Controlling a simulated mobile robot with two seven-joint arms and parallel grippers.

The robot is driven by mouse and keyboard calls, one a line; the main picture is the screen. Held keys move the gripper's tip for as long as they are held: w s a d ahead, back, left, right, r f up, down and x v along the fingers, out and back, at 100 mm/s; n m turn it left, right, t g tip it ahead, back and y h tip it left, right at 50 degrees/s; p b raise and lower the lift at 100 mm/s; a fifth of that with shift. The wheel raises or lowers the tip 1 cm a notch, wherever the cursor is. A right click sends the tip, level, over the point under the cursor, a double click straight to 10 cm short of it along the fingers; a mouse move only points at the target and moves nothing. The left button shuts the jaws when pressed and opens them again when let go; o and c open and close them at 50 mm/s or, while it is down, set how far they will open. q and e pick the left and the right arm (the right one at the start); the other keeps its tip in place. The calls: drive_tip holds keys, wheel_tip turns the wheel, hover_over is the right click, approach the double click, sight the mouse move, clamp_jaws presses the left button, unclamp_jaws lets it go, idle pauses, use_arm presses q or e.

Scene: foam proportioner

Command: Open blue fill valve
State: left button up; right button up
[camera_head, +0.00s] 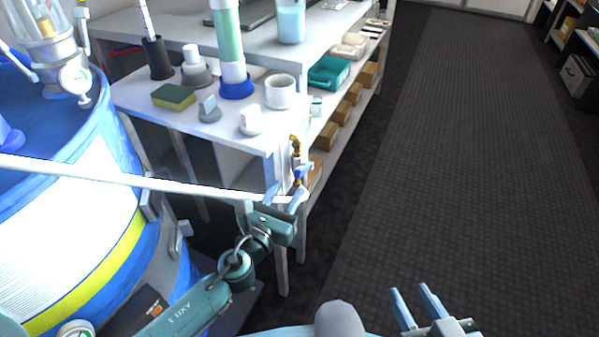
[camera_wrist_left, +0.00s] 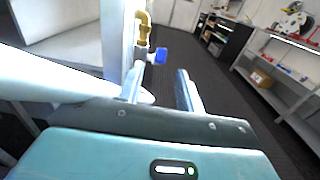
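The blue fill valve handle (camera_head: 301,172) sits on a brass pipe fitting (camera_head: 295,147) at the near corner of the white bench. In the left wrist view the blue handle (camera_wrist_left: 161,54) shows just beyond the fingertips, beside the brass pipe (camera_wrist_left: 143,30). My left gripper (camera_head: 284,192) is just below and left of the valve; its fingers (camera_wrist_left: 160,78) are apart with the handle past the gap, and I see no clear contact. My right gripper (camera_head: 416,293) is open and empty at the bottom of the head view.
A white tube (camera_head: 150,182) runs from the left to beside my left gripper. A large blue drum (camera_head: 120,95) fills the left. The white bench (camera_head: 225,125) holds a sponge, a mug (camera_head: 280,92) and a cylinder. The dark floor (camera_head: 460,150) at right is clear.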

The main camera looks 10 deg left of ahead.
sight(300, 172)
use_arm(q)
drive_tip(key=x, duration=0.7)
drive_tip(key=shift+w+d+b, duration=0.1)
drive_tip(key=shift+w+b, duration=0.2)
drive_tip(key=shift+b, duration=0.1)
drive_tip(key=shift+c, duration=0.3)
drive_tip(key=shift+f, duration=0.1)
clamp_jaws()
